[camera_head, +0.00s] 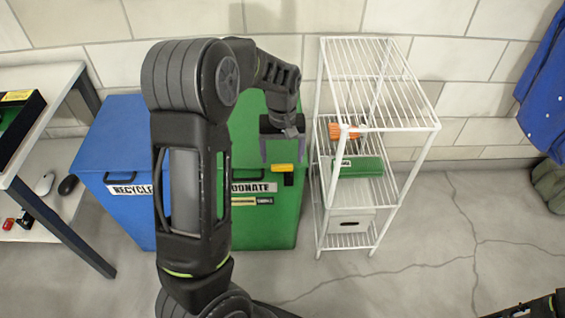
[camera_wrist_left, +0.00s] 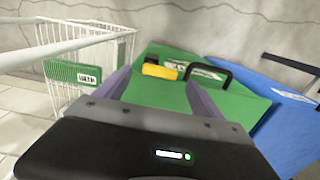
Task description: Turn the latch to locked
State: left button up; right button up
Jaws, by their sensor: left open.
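The latch has a yellow handle (camera_head: 283,168) on the front of the green donate bin (camera_head: 268,225), with a small black part below it. My left gripper (camera_head: 282,158) is open above and near the handle, its fingers pointing down to either side. In the left wrist view the yellow handle (camera_wrist_left: 160,71) shows between the tips of the open left gripper (camera_wrist_left: 158,76), beside a black loop on the green bin (camera_wrist_left: 235,105). I cannot tell whether a finger touches the handle. My right gripper does not clearly show; only a dark piece of my arm is at the lower right corner.
A blue recycle bin (camera_head: 112,150) stands left of the green bin, partly behind my left arm. A white wire rack (camera_head: 400,105) with a green box (camera_head: 360,167) stands close on the right. A table (camera_head: 50,85) is at far left. The right floor is clear.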

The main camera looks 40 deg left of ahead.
aim_at(282, 165)
pick_arm(q)
jog(key=shift+f, duration=1.75)
jog(key=c, duration=1.4)
